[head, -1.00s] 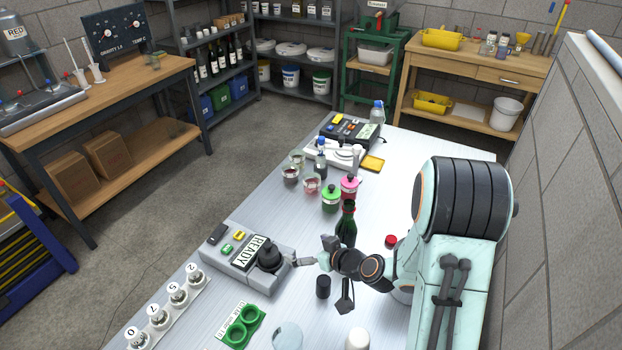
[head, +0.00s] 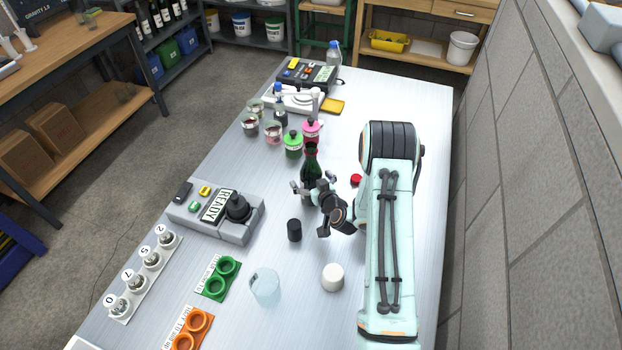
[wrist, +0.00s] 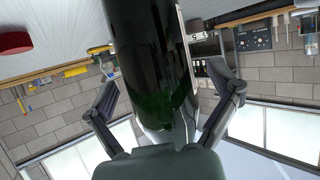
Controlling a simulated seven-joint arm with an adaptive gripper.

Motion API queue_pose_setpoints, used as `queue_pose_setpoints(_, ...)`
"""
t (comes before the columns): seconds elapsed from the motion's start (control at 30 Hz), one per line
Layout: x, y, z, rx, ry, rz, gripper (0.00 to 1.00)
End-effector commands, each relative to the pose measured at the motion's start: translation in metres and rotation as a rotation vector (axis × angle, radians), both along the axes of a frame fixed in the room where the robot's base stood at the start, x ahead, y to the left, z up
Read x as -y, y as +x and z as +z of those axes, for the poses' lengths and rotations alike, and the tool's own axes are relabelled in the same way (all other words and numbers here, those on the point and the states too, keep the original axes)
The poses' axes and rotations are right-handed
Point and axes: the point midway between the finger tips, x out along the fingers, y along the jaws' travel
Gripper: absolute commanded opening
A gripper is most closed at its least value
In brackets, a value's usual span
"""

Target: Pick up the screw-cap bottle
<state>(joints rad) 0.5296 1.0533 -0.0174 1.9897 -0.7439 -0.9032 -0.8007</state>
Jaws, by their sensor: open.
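A dark green glass bottle (head: 311,174) stands upright near the middle of the steel bench. Its top is too small to make out the closure. My gripper (head: 311,205) is beside its lower part in the head view, fingers spread. In the wrist view the bottle (wrist: 152,65) is large and dark, between the two open fingers of my gripper (wrist: 160,75). Gaps show between both fingers and the glass. Part of the bottle's lower body is hidden by my gripper in the head view.
A black cylinder (head: 294,230), a white cylinder (head: 333,277) and a red cap-like disc (head: 356,180) are near my gripper. Green (head: 293,146) and pink (head: 311,131) containers stand behind the bottle. A READY device (head: 220,208) is at left. The bench's far right is clear.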

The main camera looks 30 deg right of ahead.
Motion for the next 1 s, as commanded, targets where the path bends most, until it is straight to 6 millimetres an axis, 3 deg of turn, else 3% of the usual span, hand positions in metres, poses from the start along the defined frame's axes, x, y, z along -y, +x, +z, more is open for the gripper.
queue_pose_setpoints(0.17, 0.000, 0.000, 0.000, -0.001, 0.000, 0.001, 0.89)
queue_pose_setpoints(0.4, 0.000, 0.000, 0.000, -0.001, 0.000, 0.001, 0.17)
queue_pose_setpoints(0.77, 0.000, 0.000, 0.001, 0.000, 0.000, 0.001, 0.17)
queue_pose_setpoints(1.0, 0.000, 0.001, 0.012, 0.003, 0.000, 0.001, 0.17)
